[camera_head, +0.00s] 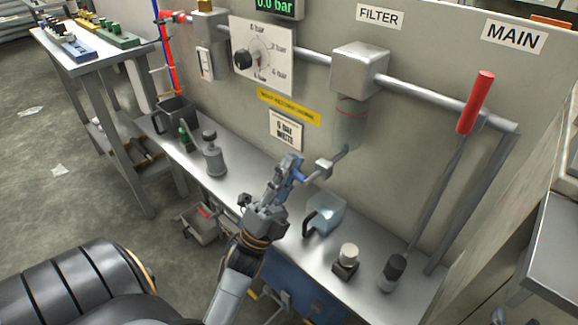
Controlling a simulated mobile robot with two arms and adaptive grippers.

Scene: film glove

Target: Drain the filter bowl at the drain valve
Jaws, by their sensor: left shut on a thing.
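The filter bowl (349,124) is a cloudy, clear cup hanging under the grey filter head (359,70), below the FILTER sign. From its bottom a thin pipe runs down left to the drain valve (323,168), a small grey block. My left gripper (292,168) reaches up to the valve's left side and is shut on its blue handle (299,176); the fingers hide most of the handle. A clear jug (325,214) with a dark handle stands upright on the metal shelf, below the valve. My right gripper is not in view.
A red-handled lever (476,103) leans at the right of the shelf (262,183). A small black-and-white knobbed thing (346,260) stands near the jug. A grey canister (214,157), a green bottle (184,140) and a dark jug (172,116) stand at left. The display (275,6) reads 0.0 bar.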

